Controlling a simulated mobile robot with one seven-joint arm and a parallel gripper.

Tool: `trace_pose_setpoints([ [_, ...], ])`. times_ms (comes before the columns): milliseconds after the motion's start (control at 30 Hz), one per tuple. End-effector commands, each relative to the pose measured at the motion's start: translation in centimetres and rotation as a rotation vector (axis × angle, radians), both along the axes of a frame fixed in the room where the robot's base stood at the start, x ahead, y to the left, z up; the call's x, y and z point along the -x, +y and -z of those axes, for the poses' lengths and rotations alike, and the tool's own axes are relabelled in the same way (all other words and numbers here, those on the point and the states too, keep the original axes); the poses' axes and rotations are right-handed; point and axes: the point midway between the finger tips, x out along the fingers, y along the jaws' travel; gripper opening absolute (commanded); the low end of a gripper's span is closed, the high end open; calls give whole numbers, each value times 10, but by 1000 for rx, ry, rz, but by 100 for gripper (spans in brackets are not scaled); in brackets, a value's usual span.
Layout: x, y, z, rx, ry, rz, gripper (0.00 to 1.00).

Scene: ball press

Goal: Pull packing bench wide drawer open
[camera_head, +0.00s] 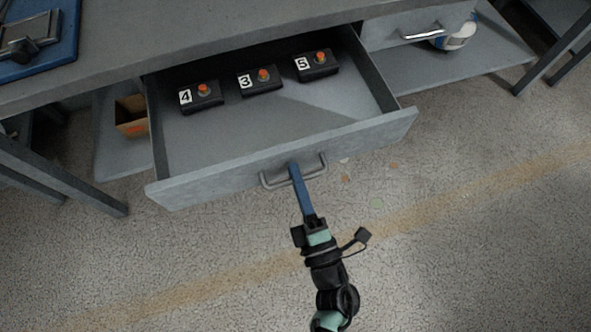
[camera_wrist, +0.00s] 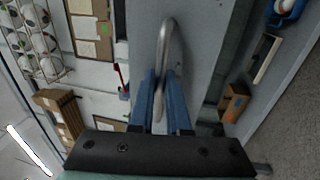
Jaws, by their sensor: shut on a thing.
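The wide drawer (camera_head: 280,172) of the grey packing bench (camera_head: 230,42) stands well out from under the bench top, with its inside showing. Its front bears a metal bar handle (camera_head: 267,182). My gripper (camera_head: 294,170) reaches the handle from the front, and its blue fingers are shut on the bar. In the wrist view the handle (camera_wrist: 166,38) runs between the two blue fingers (camera_wrist: 158,95). Three black boxes with orange buttons, marked 4 (camera_head: 201,97), 3 (camera_head: 260,81) and 5 (camera_head: 317,65), sit toward the back of the drawer.
A smaller drawer (camera_head: 405,28) at the right is shut. Below it, a shelf (camera_head: 450,68) holds a white and blue container (camera_head: 458,38). A cardboard box (camera_head: 131,115) stands on the shelf at the left.

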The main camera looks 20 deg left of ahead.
Motion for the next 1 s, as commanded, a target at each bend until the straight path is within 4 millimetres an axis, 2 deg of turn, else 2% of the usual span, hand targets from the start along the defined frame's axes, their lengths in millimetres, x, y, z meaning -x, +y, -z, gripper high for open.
trace_pose_setpoints([
  [133, 0, 0, 0, 0, 0, -1, 0],
  [167, 0, 0, 0, 0, 0, -1, 16],
  [233, 0, 0, 0, 0, 0, -1, 27],
  [633, 6, -4, 2, 1, 2, 2, 27],
  [767, 23, -16, 6, 2, 4, 2, 27],
  [1000, 68, -45, 17, 1, 4, 1, 27],
])
